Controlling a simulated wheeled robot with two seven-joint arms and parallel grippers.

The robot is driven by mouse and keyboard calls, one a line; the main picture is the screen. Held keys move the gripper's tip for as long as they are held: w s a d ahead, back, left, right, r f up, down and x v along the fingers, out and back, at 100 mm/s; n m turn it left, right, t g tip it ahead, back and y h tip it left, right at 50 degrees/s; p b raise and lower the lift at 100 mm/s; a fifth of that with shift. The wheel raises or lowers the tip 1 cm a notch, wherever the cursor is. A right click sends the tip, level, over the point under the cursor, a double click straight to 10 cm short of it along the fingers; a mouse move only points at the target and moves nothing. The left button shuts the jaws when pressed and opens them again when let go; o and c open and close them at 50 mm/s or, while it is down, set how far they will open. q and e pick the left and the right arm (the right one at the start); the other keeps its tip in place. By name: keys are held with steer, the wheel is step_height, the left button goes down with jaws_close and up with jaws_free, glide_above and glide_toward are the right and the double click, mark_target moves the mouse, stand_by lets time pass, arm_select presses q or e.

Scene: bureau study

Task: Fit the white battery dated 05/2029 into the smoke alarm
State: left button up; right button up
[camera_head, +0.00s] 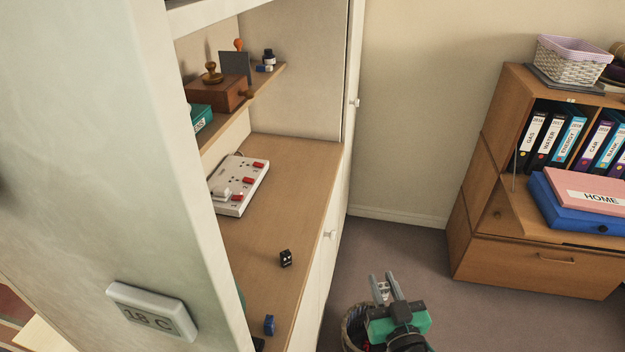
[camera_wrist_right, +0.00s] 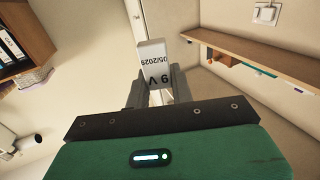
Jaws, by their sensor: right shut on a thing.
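My right gripper (camera_head: 388,284) is over the floor to the right of the bureau, shut on a white battery. In the right wrist view, the white battery (camera_wrist_right: 153,64) stands up between the fingers of the gripper (camera_wrist_right: 153,90), with "9 V" and "05/2029" printed upside down on it. In the head view the battery is small and hard to make out between the fingers. I cannot make out the smoke alarm in either view. My left gripper is not in view.
A small black block (camera_head: 286,258) and a small blue block (camera_head: 269,325) sit on the bureau's wooden top (camera_head: 290,185). A white power strip (camera_head: 240,186) lies further back. A waste basket (camera_head: 352,328) stands below my right arm. Open floor (camera_head: 415,255) lies beyond it.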

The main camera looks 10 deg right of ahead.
steer(key=w+a+r+n+g+y, duration=0.45)
steer(key=a+r+n+y, duration=0.35)
steer(key=a+r+y, duration=0.55)
steer(key=w+a+f+n+g+y, duration=0.2)
steer(key=w+a+f+n+g, duration=0.2)
steer(key=f, duration=0.3)
steer(key=shift+w+a+f+n+g, duration=0.25)
steer(key=shift+w+a+n+g, duration=0.05)
steer(key=shift+w+a+g, duration=0.4)
steer(key=shift+s+y, duration=0.15)
steer(key=shift+y, duration=0.2)
steer(key=shift+n+g, duration=0.3)
steer(key=shift+g, duration=0.05)
steer(key=shift+s+d+n+g+y, duration=0.25)
steer(key=shift+d+n+g, duration=0.35)
steer(key=shift+g, duration=0.45)
steer(key=shift+s+d+n+g+y, duration=0.1)
steer(key=shift+d+n+g+y, duration=0.3)
steer(key=shift+n+g, duration=0.5)
steer(key=shift+s+d+n+g+y, duration=0.25)
steer(key=shift+d+n+g, duration=0.3)
steer(key=shift+g, duration=0.6)
